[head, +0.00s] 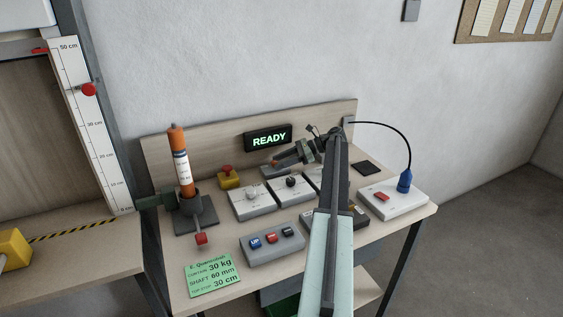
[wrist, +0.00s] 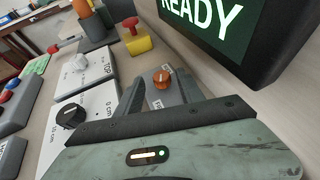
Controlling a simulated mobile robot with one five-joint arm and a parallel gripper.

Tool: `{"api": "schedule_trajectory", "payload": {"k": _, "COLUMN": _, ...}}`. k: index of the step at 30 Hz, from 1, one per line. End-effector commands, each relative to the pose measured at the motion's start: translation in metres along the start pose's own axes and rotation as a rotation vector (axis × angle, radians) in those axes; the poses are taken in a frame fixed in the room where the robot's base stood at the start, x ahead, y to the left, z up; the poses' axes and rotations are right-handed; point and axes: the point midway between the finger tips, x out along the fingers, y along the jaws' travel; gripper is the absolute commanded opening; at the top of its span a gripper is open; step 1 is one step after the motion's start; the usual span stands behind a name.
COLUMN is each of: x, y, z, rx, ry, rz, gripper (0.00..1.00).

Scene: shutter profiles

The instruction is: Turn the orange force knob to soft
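The orange force knob (wrist: 161,79) sits on a small grey box with a white label beside it, below the READY sign in the wrist view. In the head view the knob (head: 275,162) is a small orange spot at the tip of my gripper, on its box near the backboard. My gripper (wrist: 157,84) is open, and the knob shows between its two fingers in the wrist view. I cannot tell whether either finger touches it. Part of the box and its label is hidden by the fingers and gripper body.
A black-knob box (head: 291,187) and a white-knob box (head: 252,200) stand close by. A yellow box with a red button (head: 229,179) is to the left. The READY sign (head: 268,138) is close to my gripper. A button panel (head: 272,244) lies in front.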

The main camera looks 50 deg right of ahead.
Motion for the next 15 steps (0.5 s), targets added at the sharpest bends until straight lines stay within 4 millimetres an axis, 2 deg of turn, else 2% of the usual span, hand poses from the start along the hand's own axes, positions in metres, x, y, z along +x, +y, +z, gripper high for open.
{"api": "schedule_trajectory", "payload": {"k": 8, "x": -0.006, "y": -0.001, "z": 0.002, "rx": 0.000, "ry": -0.001, "rz": -0.003, "gripper": 0.45}}
{"api": "schedule_trajectory", "payload": {"k": 11, "x": -0.019, "y": -0.002, "z": 0.003, "rx": 0.000, "ry": -0.001, "rz": -0.004, "gripper": 0.45}}
{"api": "schedule_trajectory", "payload": {"k": 15, "x": -0.047, "y": -0.002, "z": 0.004, "rx": 0.000, "ry": -0.001, "rz": -0.004, "gripper": 0.45}}
